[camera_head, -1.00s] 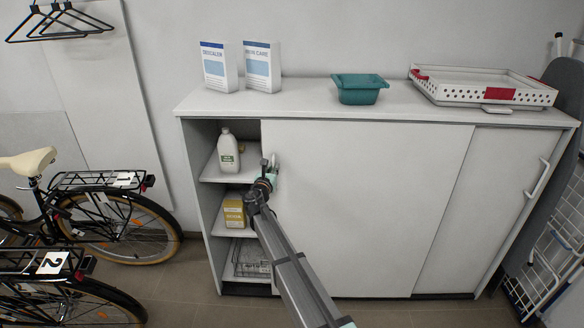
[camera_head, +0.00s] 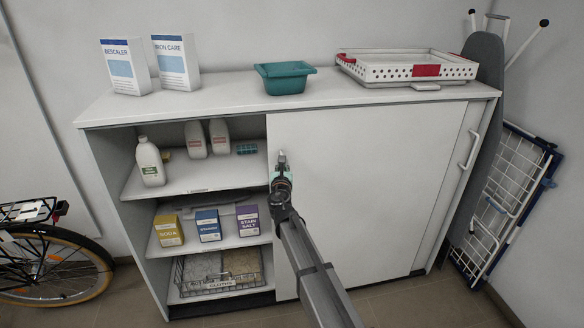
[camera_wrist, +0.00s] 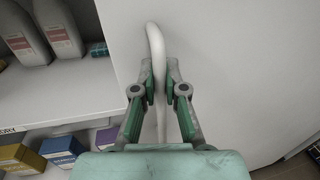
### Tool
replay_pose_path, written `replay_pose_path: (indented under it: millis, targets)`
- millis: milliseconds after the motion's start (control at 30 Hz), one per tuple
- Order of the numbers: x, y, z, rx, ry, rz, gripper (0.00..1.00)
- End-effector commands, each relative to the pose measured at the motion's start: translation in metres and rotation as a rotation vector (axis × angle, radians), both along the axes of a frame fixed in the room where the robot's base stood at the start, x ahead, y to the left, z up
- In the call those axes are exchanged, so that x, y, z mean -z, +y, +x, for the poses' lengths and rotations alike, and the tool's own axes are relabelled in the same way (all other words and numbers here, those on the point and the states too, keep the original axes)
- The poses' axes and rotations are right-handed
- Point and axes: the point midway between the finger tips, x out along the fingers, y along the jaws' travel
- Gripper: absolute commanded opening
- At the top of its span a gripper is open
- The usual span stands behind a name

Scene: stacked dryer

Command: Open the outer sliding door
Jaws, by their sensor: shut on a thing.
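The outer sliding door (camera_head: 350,200) is a plain white panel on the front of the white cabinet. It covers the right side, and the left bay stands open. Its white bar handle (camera_wrist: 156,45) is near the door's left edge. My gripper (camera_wrist: 160,88) is shut on this handle, with one finger on each side of it. In the head view my gripper (camera_head: 281,172) is at the door's left edge, and its own arm hides part of the door. Another handle (camera_head: 468,150) is at the cabinet's right end.
Open shelves hold bottles (camera_head: 150,162), boxes (camera_head: 208,225) and a wire basket (camera_head: 220,272). On top are cartons (camera_head: 124,66), a teal tub (camera_head: 285,78) and a white crate (camera_head: 405,68). An ironing board (camera_head: 482,110) and drying rack (camera_head: 506,200) stand at the right.

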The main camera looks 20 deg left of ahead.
Motion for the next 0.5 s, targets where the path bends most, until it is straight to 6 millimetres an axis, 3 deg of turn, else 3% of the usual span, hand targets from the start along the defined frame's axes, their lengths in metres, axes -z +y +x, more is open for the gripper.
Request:
replay_pose_path:
  millis: [467, 500]
  targets:
    - [-0.0007, 0.0045, -0.0020, -0.013, 0.000, 0.000, 0.00]
    - [-0.0007, 0.0045, -0.0019, -0.013, 0.000, 0.000, 0.25]
